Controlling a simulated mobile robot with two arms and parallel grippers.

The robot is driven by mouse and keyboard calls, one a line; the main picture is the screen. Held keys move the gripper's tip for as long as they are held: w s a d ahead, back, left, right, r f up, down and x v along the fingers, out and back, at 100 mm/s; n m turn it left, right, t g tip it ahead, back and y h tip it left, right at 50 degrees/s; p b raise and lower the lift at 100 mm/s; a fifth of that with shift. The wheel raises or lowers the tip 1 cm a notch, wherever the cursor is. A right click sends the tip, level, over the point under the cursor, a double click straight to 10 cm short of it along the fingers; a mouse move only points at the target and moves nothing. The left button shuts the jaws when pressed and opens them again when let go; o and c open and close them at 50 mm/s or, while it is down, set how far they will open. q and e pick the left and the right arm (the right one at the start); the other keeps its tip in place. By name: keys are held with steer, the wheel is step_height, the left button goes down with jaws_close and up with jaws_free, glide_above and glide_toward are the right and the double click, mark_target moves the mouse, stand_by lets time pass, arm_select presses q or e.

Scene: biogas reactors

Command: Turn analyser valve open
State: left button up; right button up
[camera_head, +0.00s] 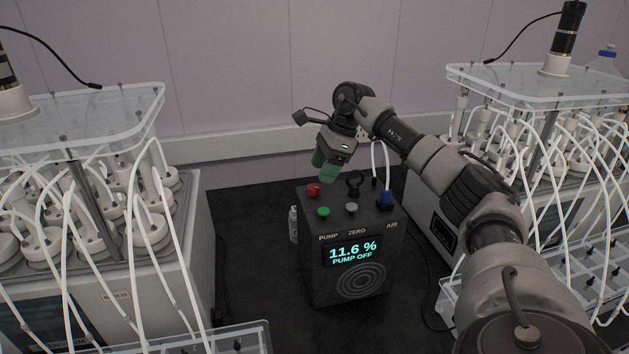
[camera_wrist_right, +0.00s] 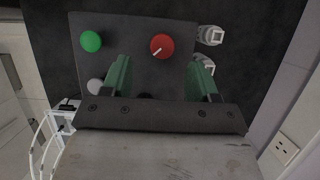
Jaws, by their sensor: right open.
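The analyser (camera_head: 347,285) is a dark box with a lit display reading 11.6 % and PUMP OFF. A red round knob (camera_head: 313,190) sits on its top at the back left. In the right wrist view the red knob (camera_wrist_right: 162,46) has a short white slanted line and looks like the valve. My right gripper (camera_head: 324,166), with green fingers, is above the knob, apart from it. In the right wrist view the gripper (camera_wrist_right: 160,76) is open and empty, with the knob ahead of the gap between its fingers. My left gripper is not in view.
The box top also carries a green button (camera_head: 323,212), a grey button (camera_head: 351,208), a blue fitting (camera_head: 386,198) and a black part (camera_head: 355,182). Reactor units with white tubes (camera_head: 110,110) stand left and right.

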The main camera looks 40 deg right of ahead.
mark_target(314, 186)
steer(key=p+x, duration=0.1)
steer(key=x, duration=0.3)
steer(key=shift+w+f, duration=0.1)
steer(key=shift+w, duration=0.15)
steer(key=shift+a+f, duration=0.15)
steer(key=shift+f, duration=0.3)
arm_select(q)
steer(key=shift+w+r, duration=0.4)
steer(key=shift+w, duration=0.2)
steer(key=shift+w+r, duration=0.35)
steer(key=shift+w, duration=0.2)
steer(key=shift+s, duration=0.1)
arm_select(e)
steer(key=shift+c, duration=1.1)
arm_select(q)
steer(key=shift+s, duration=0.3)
arm_select(e)
steer(key=c, duration=0.7)
